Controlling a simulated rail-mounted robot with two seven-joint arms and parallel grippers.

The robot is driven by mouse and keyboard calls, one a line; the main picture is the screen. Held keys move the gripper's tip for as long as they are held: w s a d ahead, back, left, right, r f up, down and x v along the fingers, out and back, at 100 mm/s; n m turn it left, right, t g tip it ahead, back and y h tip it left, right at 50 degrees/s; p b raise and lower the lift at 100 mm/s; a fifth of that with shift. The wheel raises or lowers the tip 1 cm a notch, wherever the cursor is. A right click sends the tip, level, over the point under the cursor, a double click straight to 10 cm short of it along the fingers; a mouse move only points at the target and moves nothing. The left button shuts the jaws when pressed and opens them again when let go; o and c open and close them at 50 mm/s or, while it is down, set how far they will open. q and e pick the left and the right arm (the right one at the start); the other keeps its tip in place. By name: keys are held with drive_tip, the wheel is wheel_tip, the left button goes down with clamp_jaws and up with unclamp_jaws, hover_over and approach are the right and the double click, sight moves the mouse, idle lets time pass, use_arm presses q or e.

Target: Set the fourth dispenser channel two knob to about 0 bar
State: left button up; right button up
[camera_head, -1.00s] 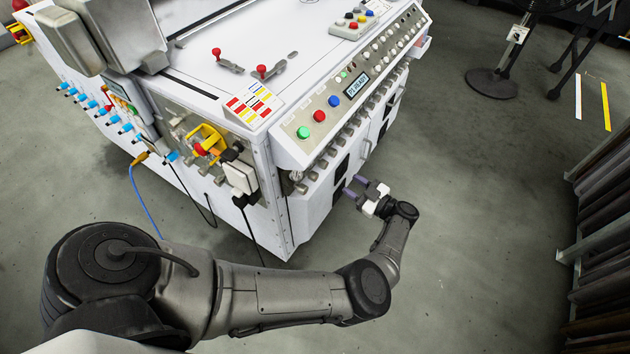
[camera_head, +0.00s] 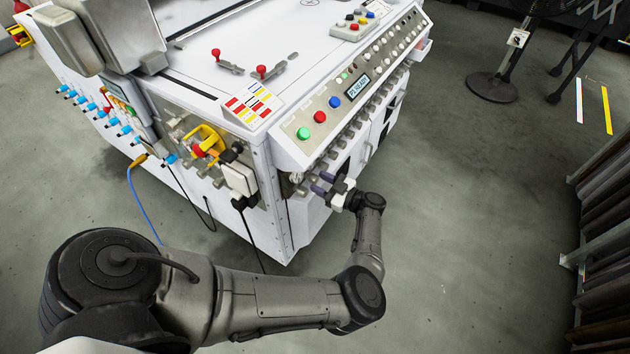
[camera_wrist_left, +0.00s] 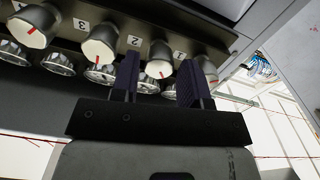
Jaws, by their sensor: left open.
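In the left wrist view, white-faced knobs with red pointer marks stand in a row on a dark strip with numbers. One knob (camera_wrist_left: 158,58) lies between and just beyond the fingers of my left gripper (camera_wrist_left: 157,72). Another knob (camera_wrist_left: 100,45) is to its left, near the label 2 (camera_wrist_left: 134,40). I cannot tell which knob belongs to which number or dispenser. In the head view, my left gripper (camera_head: 321,183) is open at the near end of the row of knobs (camera_head: 347,144) under the panel. Contact with a knob cannot be made out. My right gripper is out of view.
The white machine (camera_head: 232,90) carries a sloped panel (camera_head: 345,92) with coloured buttons. A yellow-handled valve (camera_head: 207,140) and cables are on the near side.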

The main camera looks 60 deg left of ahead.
use_arm(q)
drive_tip(key=shift+x, duration=1.25)
drive_tip(key=shift+c, duration=0.2)
drive_tip(key=c, duration=0.6)
